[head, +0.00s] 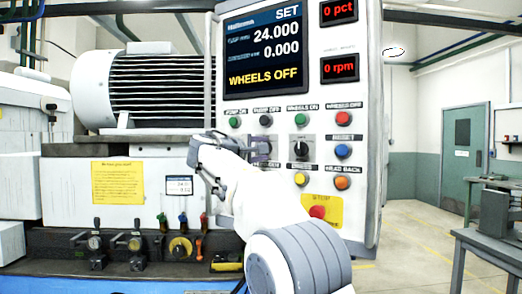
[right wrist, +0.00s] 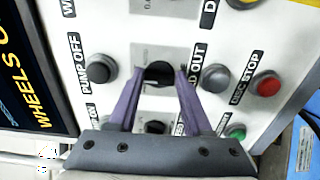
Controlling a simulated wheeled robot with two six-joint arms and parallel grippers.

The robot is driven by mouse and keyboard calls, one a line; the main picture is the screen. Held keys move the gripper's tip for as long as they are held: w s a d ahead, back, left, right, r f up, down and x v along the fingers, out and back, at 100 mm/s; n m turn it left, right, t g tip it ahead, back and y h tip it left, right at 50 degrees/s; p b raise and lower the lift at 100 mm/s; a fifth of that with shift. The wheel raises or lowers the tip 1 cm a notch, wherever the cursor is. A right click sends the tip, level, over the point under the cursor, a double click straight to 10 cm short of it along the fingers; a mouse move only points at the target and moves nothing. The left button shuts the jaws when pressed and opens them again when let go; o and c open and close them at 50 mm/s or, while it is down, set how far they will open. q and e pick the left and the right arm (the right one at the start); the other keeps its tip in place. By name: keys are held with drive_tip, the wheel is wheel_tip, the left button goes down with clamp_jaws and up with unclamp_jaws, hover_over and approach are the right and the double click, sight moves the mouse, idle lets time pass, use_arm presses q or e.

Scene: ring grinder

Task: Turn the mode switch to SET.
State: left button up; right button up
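The control panel (head: 356,110) shows in the head view, with a display (head: 262,50) reading SET, 24.000, 0.000 and WHEELS OFF. My right gripper (head: 266,150) is at the panel's left knob column and hides most of that knob and its label. In the right wrist view, the two purple fingers of my right gripper (right wrist: 160,75) straddle a black rotary knob (right wrist: 158,73) on a grey plate. I cannot tell whether they press on it, or read its pointer. A second black knob (head: 301,148) on a light plate is uncovered to the right. My left gripper is out of view.
Coloured push buttons surround the knobs: a black PUMP OFF button (right wrist: 99,69), a grey button (right wrist: 215,78) and a red button (right wrist: 265,83) lie close to the fingers. A red stop button (head: 317,212) sits lower on the panel. A grey table (head: 480,238) stands at right.

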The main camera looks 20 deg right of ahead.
drive_tip(key=o, duration=0.3)
drive_tip(key=b+v, duration=0.3)
drive_tip(key=v, duration=0.7)
drive_tip(key=shift+s+a, duration=0.15)
drive_tip(key=shift+a, duration=0.05)
